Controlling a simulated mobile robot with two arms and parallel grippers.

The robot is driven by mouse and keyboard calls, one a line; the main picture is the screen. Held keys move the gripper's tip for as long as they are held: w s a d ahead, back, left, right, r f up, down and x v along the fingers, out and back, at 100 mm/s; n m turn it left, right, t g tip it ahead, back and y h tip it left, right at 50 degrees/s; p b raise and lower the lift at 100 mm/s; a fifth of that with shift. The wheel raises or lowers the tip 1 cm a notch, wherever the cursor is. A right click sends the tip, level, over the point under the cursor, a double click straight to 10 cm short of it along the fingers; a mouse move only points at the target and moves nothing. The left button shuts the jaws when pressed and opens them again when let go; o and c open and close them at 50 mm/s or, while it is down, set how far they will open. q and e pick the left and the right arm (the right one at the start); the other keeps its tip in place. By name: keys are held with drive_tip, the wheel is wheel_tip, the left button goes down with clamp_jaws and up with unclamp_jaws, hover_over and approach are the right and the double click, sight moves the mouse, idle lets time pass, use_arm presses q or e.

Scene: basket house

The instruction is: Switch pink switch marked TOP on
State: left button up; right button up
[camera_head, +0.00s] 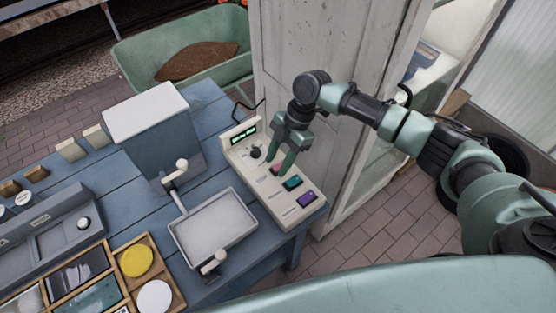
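A cream control panel (240,154) stands at the right end of the blue table, with a lit green display, a dark knob and a row of coloured switches. The pink switch (276,169) is partly hidden behind my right gripper (276,167). The teal switch (292,183) and the purple switch (306,198) sit nearer to me. My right gripper points down over the pink switch, its fingers apart with nothing seen between them. I cannot tell whether a fingertip touches the switch. The labels are too small to read. My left gripper is not in view.
A metal tray (213,232) with white-knobbed handles lies left of the panel, with a grey box (158,140) behind. A wooden organizer (158,246) holds yellow and white discs. A white cabinet (325,60) stands close behind the panel and my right arm.

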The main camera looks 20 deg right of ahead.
drive_tip(key=b+v, duration=0.1)
drive_tip(key=v, duration=0.5)
drive_tip(key=shift+d+r+b, duration=0.15)
drive_tip(key=shift+d+b, duration=0.05)
drive_tip(key=shift+b, duration=0.2)
drive_tip(key=shift+d+r, duration=0.2)
drive_tip(key=shift+r, duration=0.45)
drive_tip(key=shift+f, duration=0.1)
